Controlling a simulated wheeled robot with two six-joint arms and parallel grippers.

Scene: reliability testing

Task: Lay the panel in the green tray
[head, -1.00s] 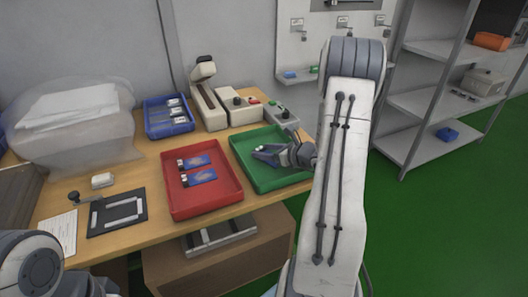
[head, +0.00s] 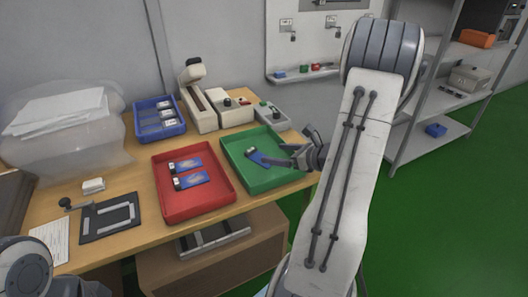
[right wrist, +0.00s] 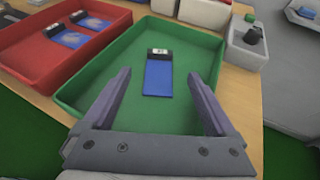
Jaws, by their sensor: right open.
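A blue panel (head: 257,157) with a black and white block at one end lies flat on the floor of the green tray (head: 232,157). In the right wrist view the panel (right wrist: 158,80) lies ahead of the fingertips, near the middle of the tray (right wrist: 205,50). My right gripper (head: 290,156) is open and empty over the right side of the tray. In the right wrist view its two fingers (right wrist: 160,82) stand wide apart, with the panel seen between them and not gripped. Only part of my left arm shows at the lower left; its gripper is out of view.
The red tray (head: 197,213) left of the green one holds two similar blue panels (head: 190,181). A blue bin (head: 140,122), a beige device (head: 200,104) and a grey switch box (head: 272,115) stand behind. A black plate (head: 88,228) lies at the front left.

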